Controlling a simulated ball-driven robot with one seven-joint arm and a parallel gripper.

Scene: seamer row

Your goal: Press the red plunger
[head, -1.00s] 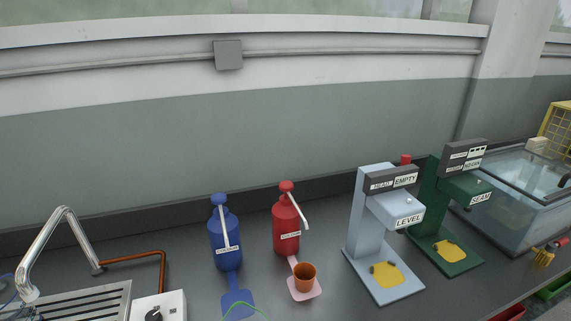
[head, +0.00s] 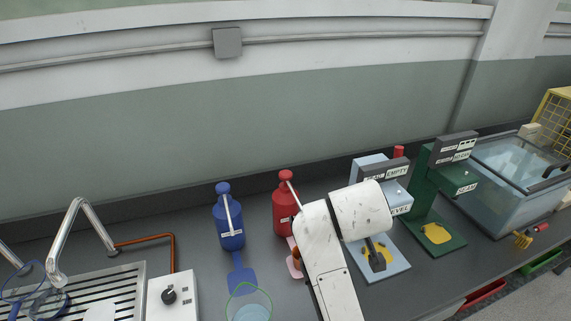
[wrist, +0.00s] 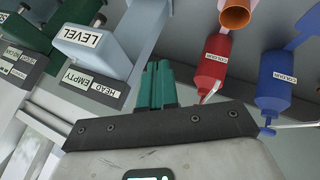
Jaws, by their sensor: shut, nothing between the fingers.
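The red pump bottle (head: 283,213) stands at the back of the counter with its round red plunger (head: 285,175) on top and a pale spout. My arm covers its lower right side in the head view. In the wrist view, the red bottle (wrist: 211,64) appears inverted, right of my gripper (wrist: 158,72); its plunger is largely hidden behind the dark gripper body. My green fingers are shut and empty, apart from the bottle. An orange cup (wrist: 236,14) is by the bottle's base; it is mostly hidden by my arm in the head view.
A blue pump bottle (head: 229,222) stands left of the red one. A light-blue machine (head: 395,262) and a green machine (head: 455,243) stand at the right, with a glass tank (head: 500,205) beyond. A clear green-rimmed cup (head: 248,303) is in front of the blue bottle.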

